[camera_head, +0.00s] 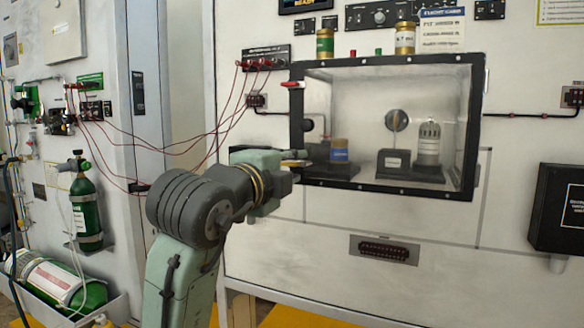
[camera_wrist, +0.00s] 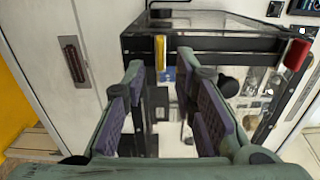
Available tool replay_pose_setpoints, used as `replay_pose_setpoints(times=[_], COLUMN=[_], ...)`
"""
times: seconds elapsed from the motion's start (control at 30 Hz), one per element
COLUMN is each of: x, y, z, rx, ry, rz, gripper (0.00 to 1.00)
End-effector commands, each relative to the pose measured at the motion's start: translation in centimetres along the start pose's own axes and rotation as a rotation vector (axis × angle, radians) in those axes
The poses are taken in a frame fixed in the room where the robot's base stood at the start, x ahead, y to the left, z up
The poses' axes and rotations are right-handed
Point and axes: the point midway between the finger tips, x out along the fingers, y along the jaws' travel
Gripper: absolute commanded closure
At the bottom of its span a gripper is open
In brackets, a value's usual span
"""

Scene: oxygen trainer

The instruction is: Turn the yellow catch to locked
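The yellow catch (camera_wrist: 160,52) shows in the wrist view as a narrow bar lying across the dark frame of the clear-fronted cabinet. My gripper (camera_wrist: 160,70) is open, its two padded fingers apart, with the catch seen between the fingertips. I cannot tell how far the tips are from it, and no contact is visible. In the head view, my gripper (camera_head: 297,158) is at the lower left edge of the cabinet (camera_head: 388,191).
A red handle (camera_head: 292,84) sticks out at the cabinet's upper left; it also shows in the wrist view (camera_wrist: 297,53). Red cables (camera_head: 215,130) hang left of the cabinet. Green cylinders (camera_head: 85,205) stand and lie at far left. A black box (camera_head: 556,208) is at right.

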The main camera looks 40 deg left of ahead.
Motion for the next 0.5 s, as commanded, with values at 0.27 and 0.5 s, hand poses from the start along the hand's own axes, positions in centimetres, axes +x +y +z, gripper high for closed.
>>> replay_pose_setpoints(times=[0.27, 0.5], x=[-5.7, -9.8], y=[0.0, 0.0], z=[0.0, 0.0], rx=[0.002, 0.002], ry=[-0.003, -0.002], rz=[-0.002, -0.002], gripper=[0.74, 0.74])
